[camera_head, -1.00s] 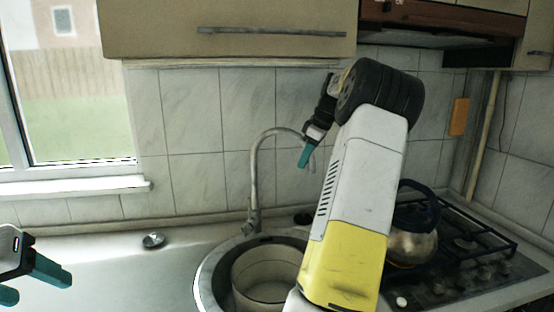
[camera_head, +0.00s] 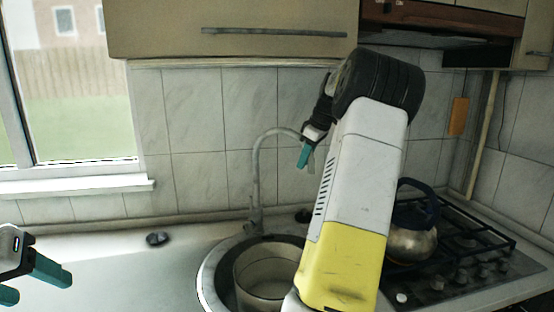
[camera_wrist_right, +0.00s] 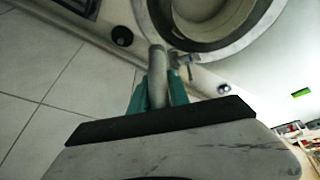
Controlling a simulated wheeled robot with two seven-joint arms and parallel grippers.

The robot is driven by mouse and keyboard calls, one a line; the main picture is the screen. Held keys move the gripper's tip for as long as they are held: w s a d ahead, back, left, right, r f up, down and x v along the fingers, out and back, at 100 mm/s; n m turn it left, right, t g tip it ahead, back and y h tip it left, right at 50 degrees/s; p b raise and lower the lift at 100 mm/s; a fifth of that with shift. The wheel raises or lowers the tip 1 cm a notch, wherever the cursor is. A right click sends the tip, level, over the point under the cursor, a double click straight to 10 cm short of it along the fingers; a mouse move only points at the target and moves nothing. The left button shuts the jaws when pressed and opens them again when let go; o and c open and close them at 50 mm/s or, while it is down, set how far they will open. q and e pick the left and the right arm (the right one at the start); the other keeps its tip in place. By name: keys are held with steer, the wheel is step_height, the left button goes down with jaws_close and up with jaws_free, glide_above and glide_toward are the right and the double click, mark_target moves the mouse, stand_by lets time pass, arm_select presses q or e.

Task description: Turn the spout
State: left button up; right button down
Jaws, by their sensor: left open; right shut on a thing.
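The grey curved spout (camera_head: 257,165) rises from the back of the round sink and arches to the right in the head view. My right gripper (camera_head: 305,155) is at the outer end of the spout. In the right wrist view the spout (camera_wrist_right: 158,75) lies between the two teal fingers of this gripper (camera_wrist_right: 157,92), which are shut on it. The spout's tip is partly hidden by the gripper. My left gripper (camera_head: 30,280) is open and empty at the lower left, over the counter.
A light pot (camera_head: 265,278) sits in the round sink (camera_head: 207,280). A kettle (camera_head: 412,243) stands on the hob (camera_head: 470,262) behind my right arm. A small dark round object (camera_head: 157,239) lies on the counter, whose left part is mostly clear.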

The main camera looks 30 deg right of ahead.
steer(key=s+a+m+h, duration=0.3)
steer(key=a+m, duration=0.6)
steer(key=a, duration=0.5)
steer(key=shift+s+h, duration=0.15)
steer(key=shift+h, duration=0.15)
steer(key=c, duration=1.3)
jaws_free()
steer(key=shift+o, duration=0.2)
steer(key=v, duration=0.7)
steer(key=shift+r, duration=0.4)
steer(key=shift+a, duration=0.15)
